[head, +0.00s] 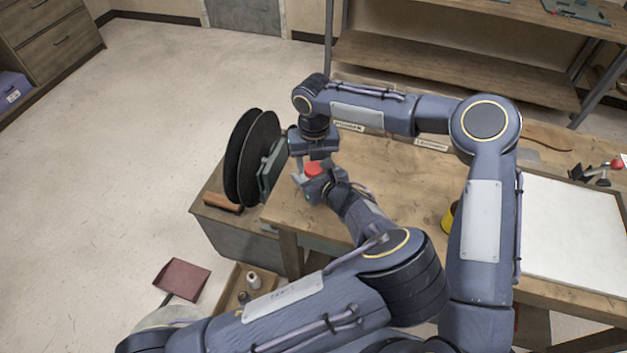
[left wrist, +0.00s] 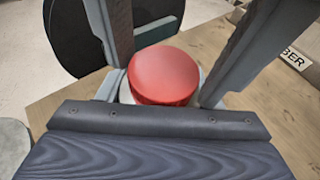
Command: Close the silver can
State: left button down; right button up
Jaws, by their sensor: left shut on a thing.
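A red round lid (head: 313,169) sits on top of the silver can, whose body is mostly hidden in the head view. In the left wrist view the lid (left wrist: 163,75) covers the can's top, and a pale strip of the can (left wrist: 126,93) shows beside and below it. My left gripper (head: 312,178) is shut on the can from the near side. My right gripper (head: 312,158) points down from above. Its two fingers (left wrist: 165,75) flank the lid on both sides, close to its edge; whether they press on it is unclear.
The wooden workbench (head: 400,185) carries the can near its left end. Black discs (head: 252,155) of a machine stand just left of the grippers. A yellow item (head: 448,217) and a white board (head: 570,225) lie to the right. The bench behind my forearms has free room.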

jog(key=shift+o, duration=1.2)
jog(key=shift+r, duration=2.25)
jog(key=shift+r+n, duration=1.7)
jog(key=shift+c, duration=0.3)
jog(key=shift+f, duration=0.1)
jog(key=shift+f, duration=3.95)
